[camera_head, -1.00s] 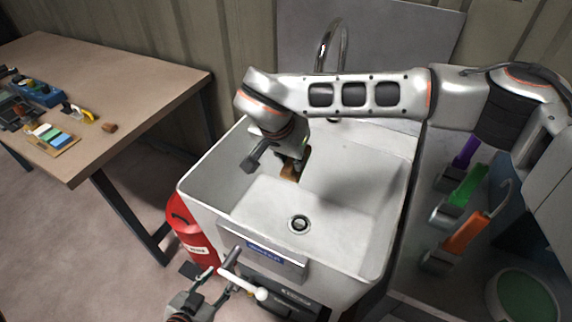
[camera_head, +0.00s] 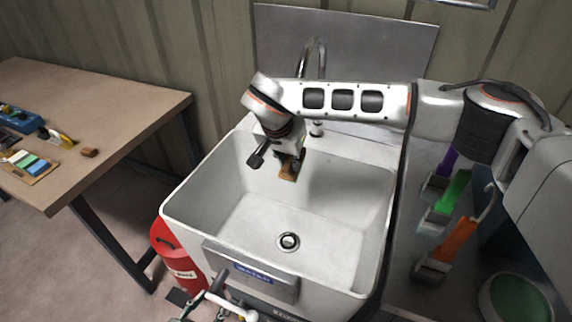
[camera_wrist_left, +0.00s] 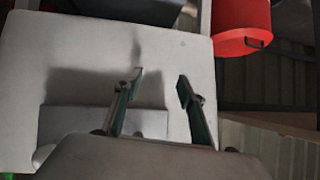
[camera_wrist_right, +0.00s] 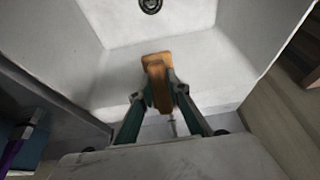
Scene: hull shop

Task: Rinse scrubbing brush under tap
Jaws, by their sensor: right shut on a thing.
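The scrubbing brush (camera_head: 288,171) has a brown wooden body. My right gripper (camera_head: 284,158) is shut on it and holds it inside the white sink (camera_head: 182,212), near the back wall. In the right wrist view the brush (camera_wrist_right: 156,72) sticks out between the fingers, pointing toward the drain side; its bristles are hidden. The curved chrome tap (camera_head: 314,48) stands behind my right forearm, which hides part of it. No water stream can be made out. My left gripper (camera_wrist_left: 160,80) is open and empty, in front of the sink, low in the head view.
A pale rod with a round end (camera_head: 248,315) is beside my left gripper. A red cylinder (camera_head: 178,262) stands left of the sink. A workbench (camera_head: 110,105) is at left. Purple, green and orange handled tools (camera_head: 458,240) are at right. The basin around the drain (camera_head: 288,242) is clear.

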